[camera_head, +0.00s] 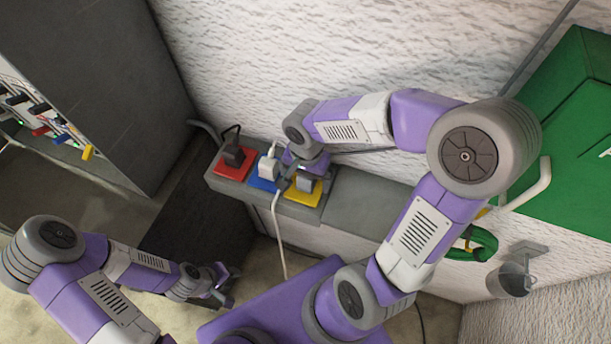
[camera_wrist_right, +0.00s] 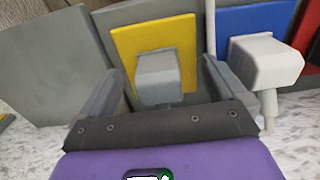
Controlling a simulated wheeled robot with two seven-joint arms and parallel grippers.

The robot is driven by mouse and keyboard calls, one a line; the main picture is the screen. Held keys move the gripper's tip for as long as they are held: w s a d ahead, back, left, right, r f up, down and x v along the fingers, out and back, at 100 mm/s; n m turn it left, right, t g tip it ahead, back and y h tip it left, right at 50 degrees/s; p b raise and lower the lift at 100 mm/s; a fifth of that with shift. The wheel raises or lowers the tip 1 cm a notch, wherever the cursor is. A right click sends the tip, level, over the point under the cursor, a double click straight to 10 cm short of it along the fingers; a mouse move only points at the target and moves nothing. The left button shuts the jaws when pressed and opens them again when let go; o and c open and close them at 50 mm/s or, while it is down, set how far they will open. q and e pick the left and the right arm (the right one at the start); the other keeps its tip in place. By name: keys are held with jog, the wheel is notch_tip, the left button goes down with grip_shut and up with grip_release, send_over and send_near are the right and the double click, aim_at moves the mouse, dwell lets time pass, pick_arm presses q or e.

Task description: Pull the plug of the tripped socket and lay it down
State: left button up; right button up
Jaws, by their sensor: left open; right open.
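A socket strip (camera_head: 340,200) on the wall carries three coloured plates. The red plate (camera_head: 231,172) holds a black plug (camera_head: 234,155). The blue plate (camera_head: 262,183) holds a white plug (camera_head: 267,168) with a white cord hanging down. The yellow plate (camera_head: 316,198) holds a grey plug (camera_head: 305,183). My right gripper (camera_head: 298,176) is open at the yellow plate. In the right wrist view the grey plug (camera_wrist_right: 158,75) stands between its spread fingers (camera_wrist_right: 160,80), with gaps on both sides. My left gripper (camera_head: 226,288) is open and empty at the lower left.
At the left, a panel has several switches, with red (camera_head: 40,131), blue (camera_head: 61,138) and yellow (camera_head: 87,152) levers; their positions are hard to compare. A green cabinet (camera_head: 565,120) and a grey cup-like thing (camera_head: 512,280) are at the right. The strip's right part is bare.

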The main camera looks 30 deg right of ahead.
dwell(0.7)
grip_shut()
jog(key=shift+r+p, duration=2.2)
jog(key=shift+r, duration=0.85)
